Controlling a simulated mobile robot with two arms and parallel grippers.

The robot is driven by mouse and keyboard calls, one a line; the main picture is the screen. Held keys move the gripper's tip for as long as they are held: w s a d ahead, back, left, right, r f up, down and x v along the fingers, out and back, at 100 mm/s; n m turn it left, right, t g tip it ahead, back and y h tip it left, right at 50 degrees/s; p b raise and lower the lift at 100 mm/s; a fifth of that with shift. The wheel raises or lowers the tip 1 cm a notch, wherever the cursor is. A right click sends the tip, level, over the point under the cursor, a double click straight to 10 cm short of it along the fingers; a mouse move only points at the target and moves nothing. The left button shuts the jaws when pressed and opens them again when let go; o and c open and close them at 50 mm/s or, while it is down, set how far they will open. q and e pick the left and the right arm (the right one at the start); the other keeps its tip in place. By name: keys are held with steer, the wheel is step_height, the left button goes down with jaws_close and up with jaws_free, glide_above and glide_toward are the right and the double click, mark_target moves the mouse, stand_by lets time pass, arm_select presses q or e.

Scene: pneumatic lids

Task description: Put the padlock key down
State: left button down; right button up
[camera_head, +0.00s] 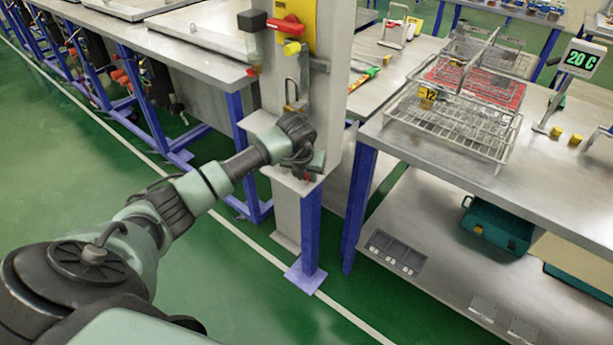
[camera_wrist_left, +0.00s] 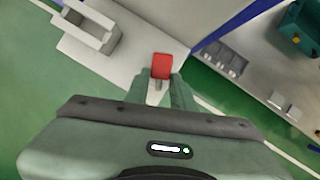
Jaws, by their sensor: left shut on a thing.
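The padlock key, with a red head, sits between the fingertips of my left gripper (camera_wrist_left: 159,88) in the left wrist view, where the key (camera_wrist_left: 161,66) shows best. My left gripper (camera_head: 312,165) is shut on it, just beside a pale ledge (camera_head: 262,122) on the front of a grey post. The same ledge (camera_wrist_left: 118,62) lies past the fingertips in the left wrist view. I cannot tell whether the key touches it. A yellow padlock (camera_head: 292,47) hangs below a red handle (camera_head: 287,26) on the yellow panel. My right gripper is not in view.
A grey metal table (camera_head: 400,135) stands right of the post, carrying wire baskets (camera_head: 450,118) and a display (camera_head: 582,60). A lower shelf (camera_head: 425,220) holds a teal case (camera_head: 495,228). Blue legs stand close under the ledge. The green floor at left is clear.

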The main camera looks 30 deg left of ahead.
arm_select(q)
steer(key=shift+f, duration=0.65)
steer(key=c, duration=1.2)
jaws_free()
steer(key=b+v, duration=0.1)
steer(key=v, duration=1.1)
